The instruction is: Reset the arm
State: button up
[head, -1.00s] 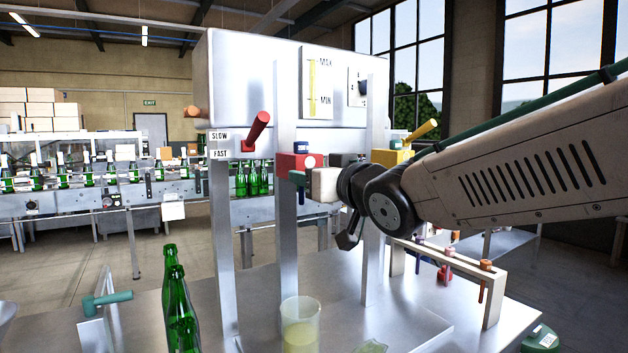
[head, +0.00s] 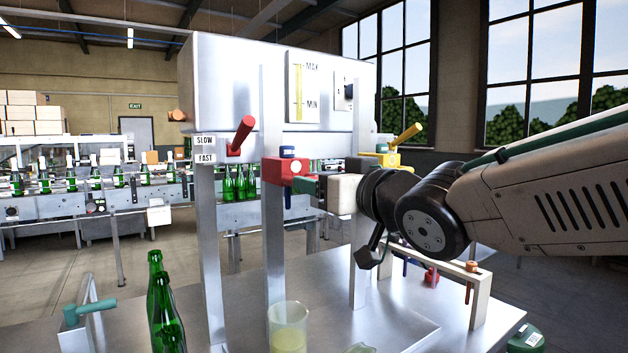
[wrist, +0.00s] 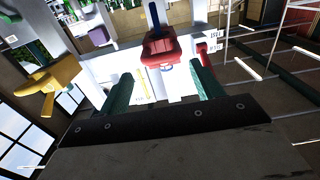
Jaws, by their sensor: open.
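My gripper (head: 310,185) is at the front of the filling machine, just right of a red valve block (head: 283,174). In the wrist view my gripper (wrist: 161,68) has its two green fingers spread apart, with nothing between the tips. The red block (wrist: 165,52) lies beyond them, with a blue stem (wrist: 154,15) on it. In the head view a blue cap (head: 287,151) tops the red block. My arm reaches in from the right, above the table. Whether a fingertip touches the block cannot be told.
A yellow valve (head: 383,158) is behind my wrist. A red lever (head: 241,135) sits beside the SLOW/FAST labels. Green bottles (head: 164,315) and a beaker (head: 289,330) stand on the metal table (head: 235,320). A wooden rack (head: 440,262) with coloured pegs is below my arm.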

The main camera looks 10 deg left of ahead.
jog(key=shift+s+d, duration=0.2)
jog(key=shift+d, duration=0.05)
jog(key=shift+f, duration=0.1)
jog(key=s+d+f+m+g+h, duration=0.2)
jog(key=d+f+h, duration=0.3)
jog(key=d+f, duration=0.45)
jog(key=s+d+f+m+g+h, duration=0.25)
jog(key=d+f+h, duration=0.35)
jog(key=d+f, duration=0.35)
jog(key=s+d+f+m+g+h, duration=0.1)
jog(key=s+d+f+m+g, duration=0.1)
jog(key=s+d, duration=0.7)
jog(key=s+d+f+m+g+h, duration=0.1)
jog(key=s+d+f+m+g, duration=0.2)
jog(key=s+d, duration=0.6)
jog(key=shift+s+d+g, duration=0.25)
jog(key=shift+s+g, duration=0.35)
jog(key=shift+g, duration=0.05)
